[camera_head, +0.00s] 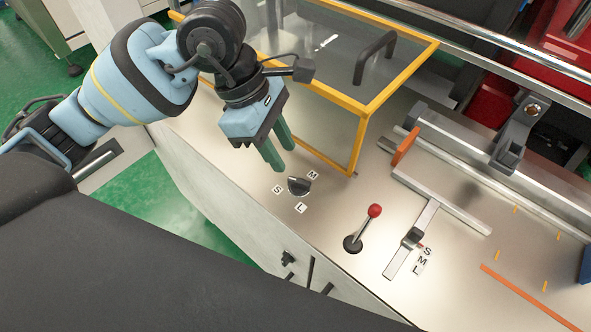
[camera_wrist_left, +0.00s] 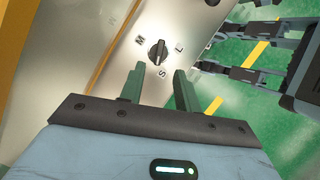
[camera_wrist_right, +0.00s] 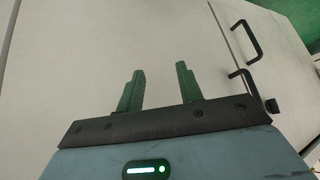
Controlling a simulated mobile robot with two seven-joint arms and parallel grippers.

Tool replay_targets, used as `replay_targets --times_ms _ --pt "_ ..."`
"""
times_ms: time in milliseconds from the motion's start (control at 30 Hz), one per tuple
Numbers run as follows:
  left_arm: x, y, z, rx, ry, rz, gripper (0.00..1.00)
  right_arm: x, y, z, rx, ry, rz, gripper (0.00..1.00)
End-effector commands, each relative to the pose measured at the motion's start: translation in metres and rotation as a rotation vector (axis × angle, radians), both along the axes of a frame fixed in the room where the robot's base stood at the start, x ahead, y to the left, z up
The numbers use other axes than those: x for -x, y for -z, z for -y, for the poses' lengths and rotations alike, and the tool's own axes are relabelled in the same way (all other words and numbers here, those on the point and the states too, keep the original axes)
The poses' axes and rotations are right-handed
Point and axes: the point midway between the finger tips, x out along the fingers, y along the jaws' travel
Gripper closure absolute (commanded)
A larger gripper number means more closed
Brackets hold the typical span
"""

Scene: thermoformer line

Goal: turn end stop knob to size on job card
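The black knob (camera_head: 299,186) sits on the metal deck, with printed letters S, M and L around it. In the left wrist view the knob (camera_wrist_left: 157,52) shows a raised bar lying roughly in line with the S; which end is the pointer is unclear. My left gripper (camera_head: 284,158) is open and empty, just above and behind the knob, apart from it. My right gripper (camera_wrist_right: 160,72) is open and empty in front of a pale panel (camera_wrist_right: 120,40), outside the head view. I cannot make out a job card.
A yellow-framed clear guard (camera_head: 358,140) stands close beside my left gripper. A red-topped lever (camera_head: 374,211) rises right of the knob. Further right is a sliding stop (camera_head: 412,237) beside an S, M, L scale (camera_head: 422,260). Deck in front of the knob is clear.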

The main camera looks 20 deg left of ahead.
Motion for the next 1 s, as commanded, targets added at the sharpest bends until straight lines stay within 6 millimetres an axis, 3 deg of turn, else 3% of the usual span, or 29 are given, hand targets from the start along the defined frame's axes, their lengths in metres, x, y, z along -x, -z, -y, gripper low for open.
replay_targets --times_ms 500,867,1000 --pt "-0.001 0.061 0.026 0.003 -0.001 -0.003 0.67 0.001 0.0 0.0 0.0 0.0 -0.002 0.64" --pt "-0.001 0.068 0.028 0.002 -0.001 -0.002 0.67 -0.003 -0.001 0.0 0.0 0.0 0.006 0.64" --pt "-0.001 0.068 0.028 0.002 -0.001 -0.002 0.82 -0.004 -0.001 0.0 0.001 0.0 0.008 0.64"
